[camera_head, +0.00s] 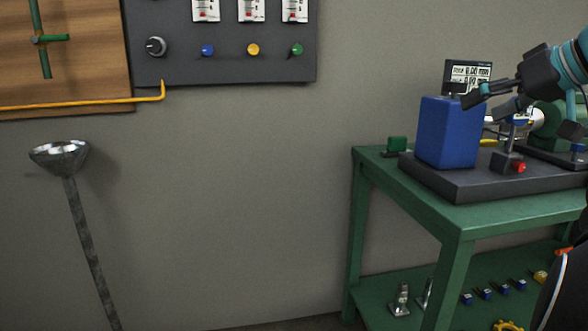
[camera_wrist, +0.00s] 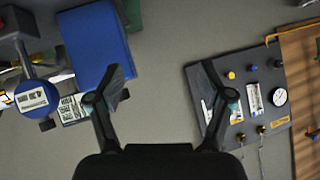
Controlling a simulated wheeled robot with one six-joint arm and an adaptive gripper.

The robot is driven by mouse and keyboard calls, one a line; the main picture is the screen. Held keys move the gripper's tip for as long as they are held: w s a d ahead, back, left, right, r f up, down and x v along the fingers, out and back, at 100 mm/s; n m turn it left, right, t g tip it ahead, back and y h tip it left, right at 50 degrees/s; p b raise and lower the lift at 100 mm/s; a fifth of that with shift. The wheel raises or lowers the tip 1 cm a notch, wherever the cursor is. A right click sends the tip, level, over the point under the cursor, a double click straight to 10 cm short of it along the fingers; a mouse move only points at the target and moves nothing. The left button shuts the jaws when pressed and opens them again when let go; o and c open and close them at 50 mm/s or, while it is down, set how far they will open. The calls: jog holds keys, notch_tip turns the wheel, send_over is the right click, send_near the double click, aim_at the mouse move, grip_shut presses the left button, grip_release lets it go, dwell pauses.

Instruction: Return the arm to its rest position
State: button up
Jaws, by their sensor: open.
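My gripper (camera_head: 520,112) is at the upper right of the head view, over the green workbench (camera_head: 450,212). Its two dark fingers are spread apart with nothing between them. One finger shows just in front of the top of a blue block-shaped housing (camera_head: 447,133); whether they touch cannot be told. In the wrist view my gripper (camera_wrist: 164,78) is open, with bare grey wall between and beyond the fingers. The blue housing (camera_wrist: 95,45) shows at the left there, beside and partly behind the left finger. Much of my arm is outside the head view.
A dark base (camera_head: 430,178) on the bench carries the housing, a red-button part (camera_head: 518,167) and a display (camera_head: 468,73). A dark control panel (camera_head: 225,45) and wooden board (camera_head: 65,70) hang on the wall. A metal funnel-topped stand (camera_head: 60,157) is at left. The middle floor area looks clear.

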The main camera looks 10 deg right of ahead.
jog(key=s+a+f+m+g+h, duration=0.1)
jog(key=s+a+f+m+g, duration=0.2)
jog(key=a+f, duration=1.25)
jog(key=s+a+f+n+g+h, duration=0.1)
jog(key=s+a+f, duration=0.3)
jog(key=s+f, duration=0.3)
jog(key=s+a+f+n+h+p, duration=0.1)
jog(key=s+a+f, duration=0.3)
jog(key=f, duration=0.7)
jog(key=s+h, duration=0.1)
jog(key=s, duration=0.1)
jog(key=shift+s+a+f+g, duration=0.15)
jog(key=shift+s+f+g, duration=0.1)
jog(key=shift+s+g, duration=0.15)
